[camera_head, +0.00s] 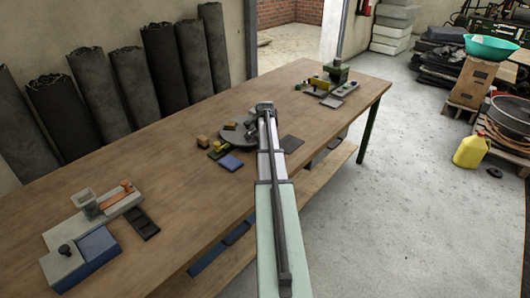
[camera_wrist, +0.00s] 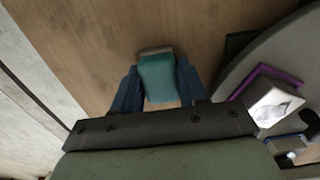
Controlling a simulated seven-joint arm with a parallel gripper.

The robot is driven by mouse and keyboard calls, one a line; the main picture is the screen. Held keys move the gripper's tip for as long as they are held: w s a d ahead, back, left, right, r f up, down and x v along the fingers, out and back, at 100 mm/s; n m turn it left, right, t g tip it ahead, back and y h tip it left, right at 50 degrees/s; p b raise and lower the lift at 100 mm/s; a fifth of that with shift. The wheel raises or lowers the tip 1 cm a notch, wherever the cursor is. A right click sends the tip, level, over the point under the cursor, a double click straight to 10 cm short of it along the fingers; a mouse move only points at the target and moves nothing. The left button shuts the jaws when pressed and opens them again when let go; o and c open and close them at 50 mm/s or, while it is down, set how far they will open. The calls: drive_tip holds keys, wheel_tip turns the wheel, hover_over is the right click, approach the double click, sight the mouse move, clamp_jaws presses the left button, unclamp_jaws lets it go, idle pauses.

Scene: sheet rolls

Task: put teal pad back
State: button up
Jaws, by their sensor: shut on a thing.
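The teal pad (camera_wrist: 157,78) sits between the two dark blue fingers of my gripper (camera_wrist: 158,88) in the wrist view, and the gripper is shut on it. A tan-brown edge (camera_wrist: 155,50) shows just beyond the pad. Bare wooden table (camera_wrist: 95,40) lies around it. In the head view my arm reaches over the middle of the table (camera_head: 180,205), and its end hides my fingers and the pad. The pad's height above the table is hard to tell.
A grey round disc (camera_head: 235,133) lies beside my arm; it also shows at right in the wrist view (camera_wrist: 285,45). Grey fixtures (camera_head: 75,224) stand front left, a green machine (camera_head: 338,73) far right.

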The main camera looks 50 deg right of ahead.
drive_tip(key=shift+f, duration=0.1)
drive_tip(key=o, duration=1)
wheel_tip(320, 180, up, 12)
drive_tip(key=shift+r, duration=0.1)
